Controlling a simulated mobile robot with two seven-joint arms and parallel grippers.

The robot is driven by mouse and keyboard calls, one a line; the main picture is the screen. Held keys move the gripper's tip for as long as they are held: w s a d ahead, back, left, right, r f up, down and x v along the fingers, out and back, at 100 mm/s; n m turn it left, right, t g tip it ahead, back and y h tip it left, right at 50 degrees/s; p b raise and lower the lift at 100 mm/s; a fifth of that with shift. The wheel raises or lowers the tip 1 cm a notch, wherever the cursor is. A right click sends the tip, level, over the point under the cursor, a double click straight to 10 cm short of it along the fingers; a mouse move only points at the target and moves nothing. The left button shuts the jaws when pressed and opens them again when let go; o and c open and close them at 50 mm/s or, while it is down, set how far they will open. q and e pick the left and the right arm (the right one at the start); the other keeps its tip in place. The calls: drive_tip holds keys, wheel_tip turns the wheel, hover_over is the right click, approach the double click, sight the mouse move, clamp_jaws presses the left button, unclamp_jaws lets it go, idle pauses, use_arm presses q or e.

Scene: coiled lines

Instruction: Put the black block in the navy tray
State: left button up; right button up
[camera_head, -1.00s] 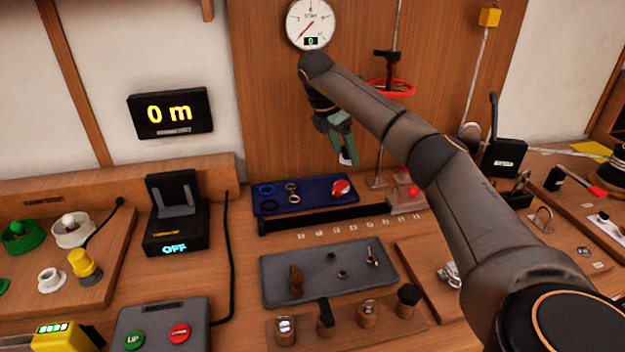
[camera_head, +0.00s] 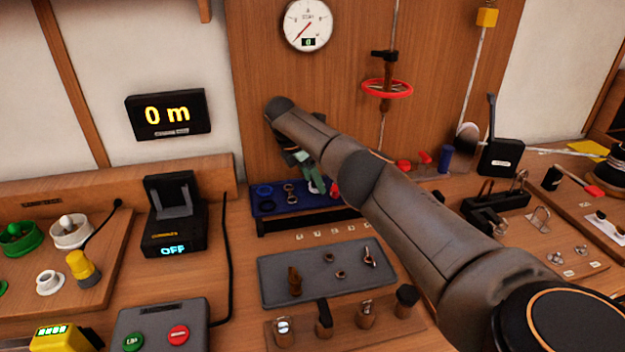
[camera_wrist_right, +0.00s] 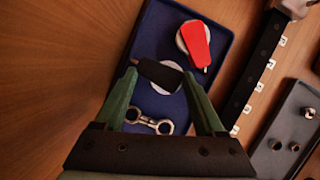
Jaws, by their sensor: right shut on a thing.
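The navy tray (camera_head: 272,209) lies at the back of the bench below the wooden panel, and it fills the middle of the right wrist view (camera_wrist_right: 152,38). My right gripper (camera_head: 320,187) is over the tray, fingers pointing down. In the wrist view its green fingers (camera_wrist_right: 161,80) are shut on the black block (camera_wrist_right: 160,72), which has a pale round disc under it. The block is over the tray; whether it touches the tray floor I cannot tell. In the head view the block is hidden or too small to make out. My left gripper is not in view.
A black bar (camera_head: 300,222) runs along the tray's front. A grey tray (camera_head: 320,285) lies nearer.

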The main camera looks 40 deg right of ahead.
drive_tip(key=shift+f, duration=0.2)
drive_tip(key=o, duration=1.3)
drive_tip(key=shift+r, duration=0.2)
drive_tip(key=v, duration=1.2)
drive_tip(key=shift+f, duration=0.1)
